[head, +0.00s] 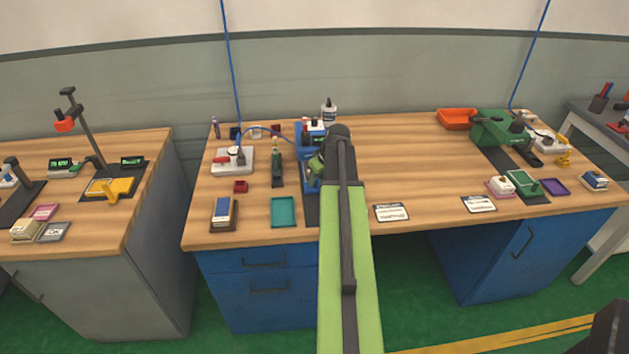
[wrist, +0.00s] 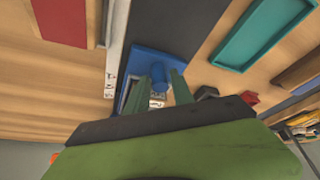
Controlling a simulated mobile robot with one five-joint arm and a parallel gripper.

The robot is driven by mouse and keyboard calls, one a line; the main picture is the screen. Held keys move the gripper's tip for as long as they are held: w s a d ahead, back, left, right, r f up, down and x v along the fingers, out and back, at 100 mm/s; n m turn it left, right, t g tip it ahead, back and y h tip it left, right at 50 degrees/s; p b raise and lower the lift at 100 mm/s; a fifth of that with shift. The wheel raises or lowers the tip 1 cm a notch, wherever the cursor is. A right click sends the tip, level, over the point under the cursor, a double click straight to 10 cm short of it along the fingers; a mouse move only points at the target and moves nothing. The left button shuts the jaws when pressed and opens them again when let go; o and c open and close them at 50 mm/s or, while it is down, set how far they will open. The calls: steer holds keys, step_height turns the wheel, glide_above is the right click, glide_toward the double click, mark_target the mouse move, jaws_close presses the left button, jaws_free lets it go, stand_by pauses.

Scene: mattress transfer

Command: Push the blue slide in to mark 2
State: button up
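The blue slide (wrist: 150,62), with a round blue knob (wrist: 159,72), is just ahead of my gripper in the wrist view. My gripper (wrist: 162,82) has its two green fingers apart, with the knob between or just beyond their tips; I cannot tell whether they touch it. A white strip with small dark marks (wrist: 111,82) lies left of the slide; its numbers are too small to read. In the head view, the blue fixture (head: 301,132) stands on the middle bench, partly hidden by my arm. My gripper (head: 315,168) is beside it, mostly hidden.
A teal tray (head: 284,212) lies left of my arm, and it also shows in the wrist view (wrist: 262,35). A white glue bottle (head: 329,110) stands behind the fixture. A white card (head: 391,213) lies to the right.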

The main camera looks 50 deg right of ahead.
steer(key=shift+r, duration=0.1)
steer(key=d+p+v, duration=0.1)
steer(key=p+v, duration=1.5)
steer(key=v, duration=0.1)
steer(key=shift+s+a, duration=0.15)
steer(key=shift+a, duration=0.25)
